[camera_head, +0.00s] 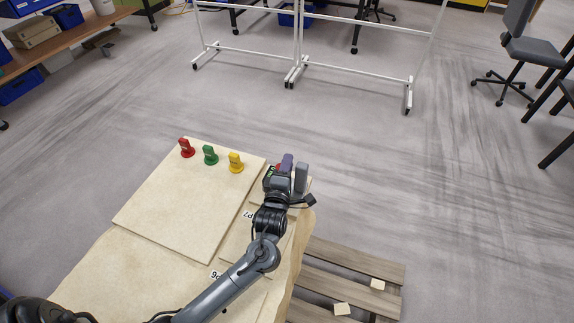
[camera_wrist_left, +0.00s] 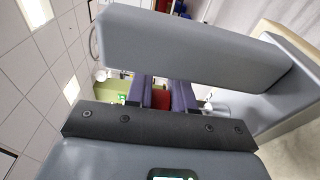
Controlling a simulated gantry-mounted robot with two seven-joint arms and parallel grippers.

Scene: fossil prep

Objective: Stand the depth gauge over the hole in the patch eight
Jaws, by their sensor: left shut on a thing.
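My left gripper (camera_head: 287,160) is over the far right corner of the pale slab. Its purple fingers also show in the wrist view (camera_wrist_left: 161,95), shut on a red thing (camera_wrist_left: 160,98) that is mostly hidden. I cannot tell its full shape, or for certain whether it is the depth gauge. The label P7 (camera_head: 248,214) shows on the slab in front of the gripper. No label for patch eight and no hole can be made out; the gripper and arm cover part of that side. My right gripper is not in view.
A red piece (camera_head: 186,148), a green piece (camera_head: 209,155) and a yellow piece (camera_head: 236,162) stand along the far edge of a raised pale board (camera_head: 185,205), left of my gripper. A wooden pallet (camera_head: 350,265) lies at the right.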

